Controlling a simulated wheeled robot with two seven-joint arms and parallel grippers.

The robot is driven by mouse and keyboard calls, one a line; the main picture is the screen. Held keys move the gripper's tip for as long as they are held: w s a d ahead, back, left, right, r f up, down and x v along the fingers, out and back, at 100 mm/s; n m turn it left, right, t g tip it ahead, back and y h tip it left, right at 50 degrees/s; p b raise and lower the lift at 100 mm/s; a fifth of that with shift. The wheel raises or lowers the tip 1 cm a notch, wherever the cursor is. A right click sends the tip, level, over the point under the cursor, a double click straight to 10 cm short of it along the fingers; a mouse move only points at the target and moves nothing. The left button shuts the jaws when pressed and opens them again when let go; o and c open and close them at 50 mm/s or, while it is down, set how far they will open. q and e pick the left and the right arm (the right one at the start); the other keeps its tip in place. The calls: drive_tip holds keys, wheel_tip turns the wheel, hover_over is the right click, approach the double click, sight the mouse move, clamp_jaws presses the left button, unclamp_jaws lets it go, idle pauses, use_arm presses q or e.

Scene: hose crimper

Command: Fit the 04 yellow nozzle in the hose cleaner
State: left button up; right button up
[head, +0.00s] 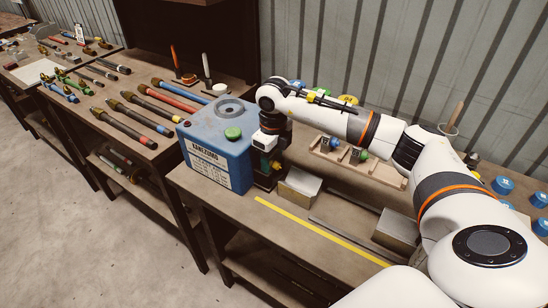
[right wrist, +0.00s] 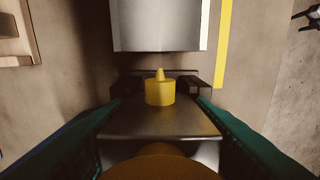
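The hose cleaner (head: 218,150) is a blue box with a green button on top, standing on the bench. My right gripper (head: 265,178) is low beside its right side. In the right wrist view, a small yellow nozzle (right wrist: 160,91) with a pointed tip sits centred between the dark fingertips of my right gripper (right wrist: 161,86). The fingers look closed on it, with little or no gap. My left gripper is out of view.
A grey block (head: 299,186) stands just right of the gripper, with another grey block (head: 396,230) farther right. A yellow strip (head: 318,230) runs along the bench front. A wooden rack (head: 360,167) holds fittings behind. Hoses (head: 124,122) lie on the left table.

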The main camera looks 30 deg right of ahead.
sight(273, 165)
drive_tip(key=shift+o, duration=1.2)
drive_tip(key=f, duration=0.2)
drive_tip(key=s+f, duration=0.1)
drive_tip(key=shift+s+a+g, duration=0.1)
drive_tip(key=shift+a+g, duration=0.15)
drive_tip(key=shift+g, duration=0.05)
drive_tip(key=shift+d+f, duration=0.1)
drive_tip(key=r, duration=0.2)
drive_tip(key=w+r+b, duration=0.1)
drive_tip(key=r, duration=0.1)
drive_tip(key=r+b, duration=0.1)
drive_tip(key=r, duration=0.1)
drive_tip(key=shift+w, duration=0.4)
drive_tip(key=r, duration=0.2)
drive_tip(key=s+r, duration=0.1)
drive_tip(key=r, duration=0.4)
drive_tip(key=shift+s+d+r+b, duration=0.15)
drive_tip(key=shift+d+r+b, duration=0.15)
drive_tip(key=shift+b, duration=0.1)
drive_tip(key=shift+r, duration=0.6)
drive_tip(key=shift+r+t, duration=0.2)
drive_tip(key=shift+t, duration=0.2)
